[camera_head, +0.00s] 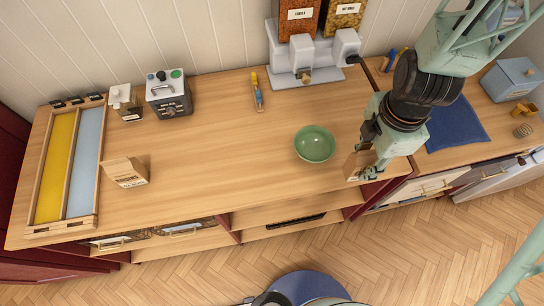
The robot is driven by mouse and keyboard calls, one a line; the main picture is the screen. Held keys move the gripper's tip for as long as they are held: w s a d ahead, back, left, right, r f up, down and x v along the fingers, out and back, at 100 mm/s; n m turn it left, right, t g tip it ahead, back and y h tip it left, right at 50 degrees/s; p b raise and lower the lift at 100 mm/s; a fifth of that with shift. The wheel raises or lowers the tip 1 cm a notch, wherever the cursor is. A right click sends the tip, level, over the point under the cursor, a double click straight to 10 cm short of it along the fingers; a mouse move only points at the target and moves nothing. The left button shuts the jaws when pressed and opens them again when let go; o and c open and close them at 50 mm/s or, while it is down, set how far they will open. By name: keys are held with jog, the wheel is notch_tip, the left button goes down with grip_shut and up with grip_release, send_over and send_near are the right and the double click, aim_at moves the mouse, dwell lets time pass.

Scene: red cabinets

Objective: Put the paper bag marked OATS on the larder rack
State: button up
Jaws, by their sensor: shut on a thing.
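My gripper (366,164) is at the right part of the wooden counter, near its front edge, shut on a brown paper bag (353,163). The gripper covers part of the bag, and its marking cannot be read from here. I cannot tell whether the bag touches the counter. A second paper bag (126,172) with dark print stands on the left part of the counter, far from my gripper. Open wooden shelves (285,213) show under the counter's front edge; no label tells whether they are the larder rack.
A green bowl (315,144) stands just left of my gripper. A dispenser (305,60) with filled hoppers, a grey box device (169,94) and a small white container (125,102) stand along the back. A yellow and blue tray (98,150) lies left. The counter's middle is clear.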

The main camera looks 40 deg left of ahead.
jog(key=shift+s+f+n, duration=0.1)
jog(key=shift+s+n, duration=0.3)
jog(key=shift+s, duration=0.4)
jog(key=shift+w, duration=0.2)
jog(key=w+a+p, duration=0.1)
jog(key=w+a, duration=0.2)
jog(key=w, duration=0.4)
jog(key=w+a+f+p, duration=0.1)
jog(key=w+a, duration=0.2)
jog(key=w, duration=0.4)
jog(key=shift+w+f+p, duration=0.25)
jog(key=shift+p, duration=0.1)
jog(key=shift+f, duration=1.75)
jog(key=shift+f, duration=0.15)
jog(key=o, duration=1.1)
jog(key=shift+c, duration=0.2)
